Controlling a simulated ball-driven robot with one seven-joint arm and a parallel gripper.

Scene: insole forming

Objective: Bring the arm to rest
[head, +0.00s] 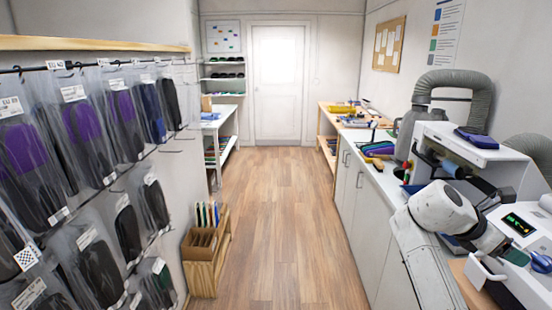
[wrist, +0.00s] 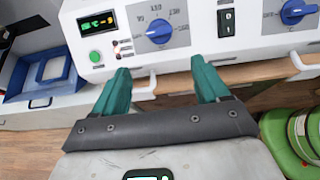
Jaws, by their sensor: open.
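My gripper (wrist: 162,88) shows in the wrist view with two green fingers spread apart and nothing between them. It is in front of a white machine panel (wrist: 190,50) with a green-lit display, a green button and blue dials. In the head view my white arm (head: 440,210) reaches over the right-hand counter, beside the machine.
The machine's white handle (wrist: 305,62) is close to the right finger. A blue-edged tray (wrist: 48,72) lies at left and a green round thing (wrist: 292,140) at lower right. Bagged insoles (head: 90,130) hang along the left wall.

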